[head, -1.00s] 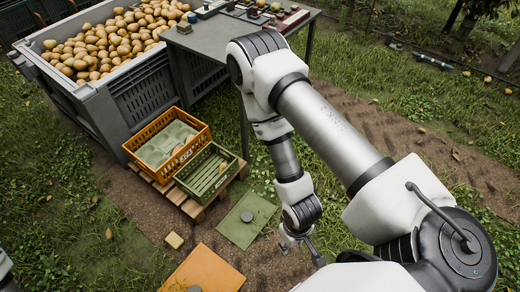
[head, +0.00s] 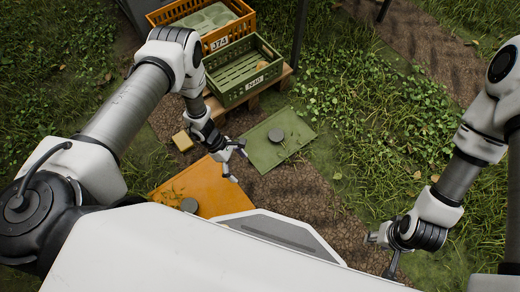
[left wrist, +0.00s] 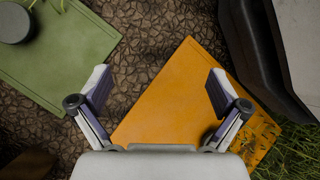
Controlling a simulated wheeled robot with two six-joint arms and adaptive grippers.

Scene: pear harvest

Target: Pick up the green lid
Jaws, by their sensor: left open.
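The green lid (head: 270,153) lies flat on the ground, with a dark round knob (head: 276,135) on it. It also shows at the upper left of the left wrist view (left wrist: 55,62), partly cut off by the frame edge. My left gripper (head: 237,165) is open and empty. It is above the ground between the green lid and the orange lid (head: 222,192), nearer the orange one in its wrist view, where the orange lid (left wrist: 170,95) lies between the fingers (left wrist: 158,85). My right gripper (head: 382,252) is open and empty at the lower right, away from the lids.
A green crate (head: 230,98) and an orange crate (head: 222,36) stand on a wooden pallet (head: 278,82) behind the lids.

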